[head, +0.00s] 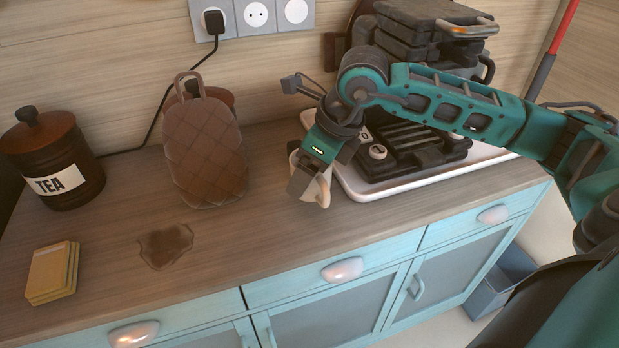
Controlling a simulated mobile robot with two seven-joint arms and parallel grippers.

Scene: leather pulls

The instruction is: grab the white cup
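The white cup (323,191) is on the wooden counter, just left of the white tray. My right arm comes in from the right, and its gripper (305,183) points down over the cup. The gripper covers much of the cup, leaving pale parts showing on either side. The fingers overlap the cup in this view, but I cannot tell whether they are closed on it. My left gripper is not in view.
A white tray (447,177) with a dark grill appliance (405,140) stands to the right. A brown quilted holder (205,150), a TEA jar (45,160), yellow sponges (53,272) and a brown stain (166,246) are to the left. The counter's front edge is close.

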